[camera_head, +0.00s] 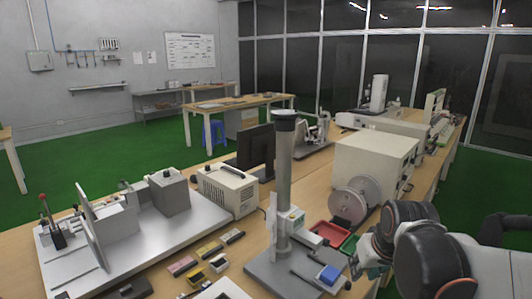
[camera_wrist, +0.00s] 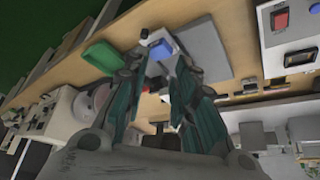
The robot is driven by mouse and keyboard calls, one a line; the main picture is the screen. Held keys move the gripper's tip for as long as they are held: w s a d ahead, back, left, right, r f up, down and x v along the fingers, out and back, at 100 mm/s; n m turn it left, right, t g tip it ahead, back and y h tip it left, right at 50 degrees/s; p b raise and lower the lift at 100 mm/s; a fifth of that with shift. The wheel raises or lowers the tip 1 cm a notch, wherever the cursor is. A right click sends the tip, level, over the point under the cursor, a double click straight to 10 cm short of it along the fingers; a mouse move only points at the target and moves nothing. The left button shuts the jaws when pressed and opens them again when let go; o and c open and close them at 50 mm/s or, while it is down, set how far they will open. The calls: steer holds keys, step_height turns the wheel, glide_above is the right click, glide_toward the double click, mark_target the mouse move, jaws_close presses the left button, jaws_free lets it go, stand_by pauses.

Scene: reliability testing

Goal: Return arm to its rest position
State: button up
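My arm comes in from the right side of the head view, with dark rounded joints and a light link. My gripper (camera_head: 366,262) is low at the right, beside the test stand and near the table's front edge. In the wrist view my gripper (camera_wrist: 158,62) shows two teal-sided fingers with a gap between them. Nothing is seen held in the gap. A blue block (camera_head: 328,275) on the stand's base lies just left of my gripper; it also shows beyond the fingertips in the wrist view (camera_wrist: 163,50).
A tall grey column stand (camera_head: 284,175) rises left of my gripper. A red tray (camera_head: 318,232) and a green tray (camera_head: 350,244) lie close by, before a beige machine (camera_head: 376,165) with a round disc. A metal base plate (camera_head: 190,232) with instruments fills the left of the table.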

steer(key=s+a+r, duration=0.1)
steer(key=s, duration=0.6)
steer(key=s+a+r+t, duration=0.1)
steer(key=s+a+r, duration=0.1)
steer(key=s, duration=0.5)
steer(key=shift+s+a+t, duration=0.25)
steer(key=shift+s+t, duration=0.05)
steer(key=shift+s, duration=0.1)
stand_by(1.2)
